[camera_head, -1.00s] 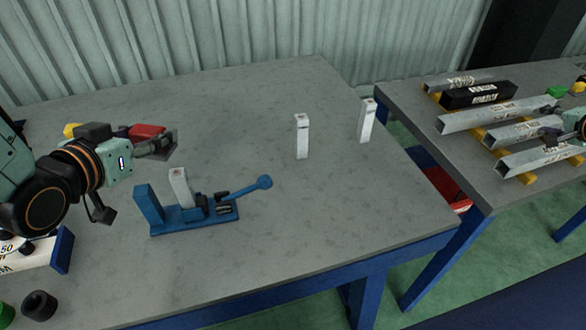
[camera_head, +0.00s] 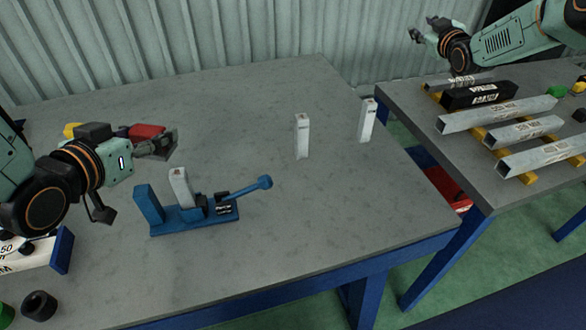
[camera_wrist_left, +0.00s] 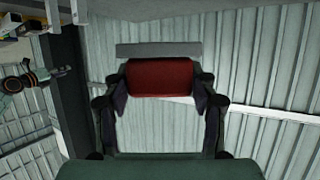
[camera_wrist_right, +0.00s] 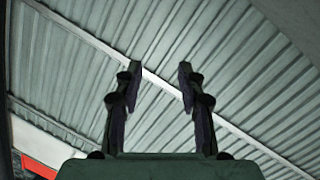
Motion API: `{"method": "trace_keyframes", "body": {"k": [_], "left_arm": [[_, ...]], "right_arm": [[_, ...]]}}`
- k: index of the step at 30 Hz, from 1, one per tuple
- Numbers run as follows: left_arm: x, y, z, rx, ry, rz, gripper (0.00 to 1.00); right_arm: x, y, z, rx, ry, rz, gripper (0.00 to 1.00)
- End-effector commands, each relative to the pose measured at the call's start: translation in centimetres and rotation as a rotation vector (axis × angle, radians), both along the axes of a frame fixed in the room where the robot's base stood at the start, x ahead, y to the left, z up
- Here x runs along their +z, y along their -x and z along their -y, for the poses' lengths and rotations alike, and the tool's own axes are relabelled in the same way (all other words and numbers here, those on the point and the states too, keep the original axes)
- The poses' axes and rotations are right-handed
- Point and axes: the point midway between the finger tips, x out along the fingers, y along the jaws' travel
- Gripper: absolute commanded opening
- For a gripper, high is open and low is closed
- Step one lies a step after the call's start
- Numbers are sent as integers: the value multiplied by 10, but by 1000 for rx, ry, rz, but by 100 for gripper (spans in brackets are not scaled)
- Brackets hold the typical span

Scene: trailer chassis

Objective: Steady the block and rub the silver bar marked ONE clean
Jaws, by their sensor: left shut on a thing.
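My left gripper (camera_head: 158,143) is shut on a red block with a grey layer (camera_head: 147,132), above the left table. The block also shows between the fingers in the left wrist view (camera_wrist_left: 160,78). My right gripper (camera_head: 427,30) is raised near the back wall above the right table. Its fingers are apart and empty in the right wrist view (camera_wrist_right: 160,75). Several silver bars, including a long one (camera_head: 495,115), lie on the right table with a black bar (camera_head: 478,95). Their lettering is too small to read, so I cannot tell which says ONE.
A blue clamp (camera_head: 195,220) holding a pale upright piece (camera_head: 179,188) stands on the left table (camera_head: 270,260). Two pale posts (camera_head: 302,138) (camera_head: 367,121) stand further right. Yellow supports (camera_head: 518,178) lie under the bars. A gap separates the tables. The left table's front middle is clear.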

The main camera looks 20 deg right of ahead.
Motion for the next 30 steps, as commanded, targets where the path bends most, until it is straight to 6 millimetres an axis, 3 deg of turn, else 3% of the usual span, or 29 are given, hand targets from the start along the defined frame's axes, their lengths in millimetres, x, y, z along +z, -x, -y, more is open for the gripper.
{"method": "trace_keyframes", "body": {"k": [1,7,14,20,24,30], "left_arm": [[0,0,0,0,0,1,21],[0,0,0,0,0,1,21],[0,0,0,0,0,1,21],[0,0,0,0,0,1,21],[0,0,0,0,0,1,21],[0,0,0,0,0,1,21]], "right_arm": [[0,-8,-28,66,40,5,39],[-6,-23,-128,327,165,36,39],[-29,-13,-242,646,258,53,39],[-64,23,-329,941,290,39,39],[-97,64,-376,1158,282,-2,39],[-148,139,-410,1443,219,-109,39]]}}
